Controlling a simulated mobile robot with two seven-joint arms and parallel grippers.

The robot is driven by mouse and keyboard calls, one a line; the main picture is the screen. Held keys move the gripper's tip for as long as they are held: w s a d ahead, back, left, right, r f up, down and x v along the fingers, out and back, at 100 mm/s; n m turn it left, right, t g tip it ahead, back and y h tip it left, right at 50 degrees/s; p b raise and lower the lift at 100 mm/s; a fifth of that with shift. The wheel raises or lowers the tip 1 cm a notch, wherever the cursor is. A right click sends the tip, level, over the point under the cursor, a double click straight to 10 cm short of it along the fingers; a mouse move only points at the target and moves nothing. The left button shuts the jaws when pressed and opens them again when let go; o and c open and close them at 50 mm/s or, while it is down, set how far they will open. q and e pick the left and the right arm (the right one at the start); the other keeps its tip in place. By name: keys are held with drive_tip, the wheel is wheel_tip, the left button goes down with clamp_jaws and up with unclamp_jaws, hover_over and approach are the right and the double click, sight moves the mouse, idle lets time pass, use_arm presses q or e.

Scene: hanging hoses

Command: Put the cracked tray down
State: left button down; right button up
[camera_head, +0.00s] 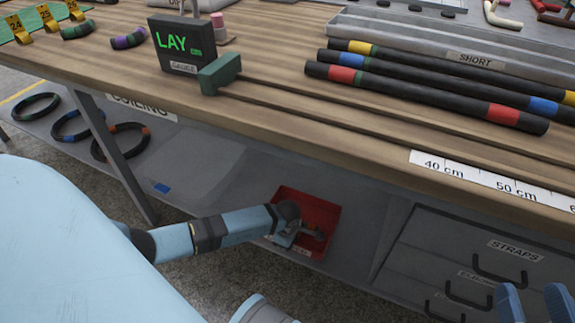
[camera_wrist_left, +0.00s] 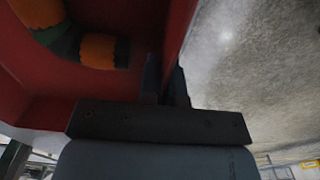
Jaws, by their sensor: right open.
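A red tray (camera_head: 325,255) shows at the lower shelf under the bench; I cannot tell if it rests there or is held just above. No crack can be made out. In the left wrist view the red tray (camera_wrist_left: 95,92) fills the left side, with an orange and dark green piece (camera_wrist_left: 95,48) inside. My left gripper (camera_head: 300,232) is at the tray; in the left wrist view its dark fingers (camera_wrist_left: 166,85) sit on both sides of the tray's wall, closed on it. My right gripper (camera_head: 532,300) is open and empty at the lower right, with only its blue fingers showing.
The bench top (camera_head: 300,125) overhangs, carrying striped hoses (camera_head: 425,95) and a "LAY" display (camera_head: 175,45).

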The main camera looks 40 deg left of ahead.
use_arm(q)
drive_tip(key=shift+r, duration=0.1)
use_arm(e)
drive_tip(key=shift+s+r, duration=0.1)
drive_tip(key=shift+r, duration=0.2)
use_arm(q)
drive_tip(key=c, duration=1.3)
unclamp_jaws()
use_arm(e)
drive_tip(key=shift+f, duration=0.15)
use_arm(q)
drive_tip(key=shift+r, duration=0.3)
wheel_tip(320, 180, up, 11)
drive_tip(key=p, duration=0.6)
drive_tip(key=shift+r, duration=0.2)
use_arm(e)
drive_tip(key=s+m, duration=0.1)
drive_tip(key=s+a+m+g, duration=0.1)
drive_tip(key=s+m+g, duration=0.1)
drive_tip(key=m, duration=0.1)
drive_tip(key=shift+a+f+h, duration=0.25)
drive_tip(key=shift+a+h, duration=0.05)
drive_tip(key=shift+a, duration=0.1)
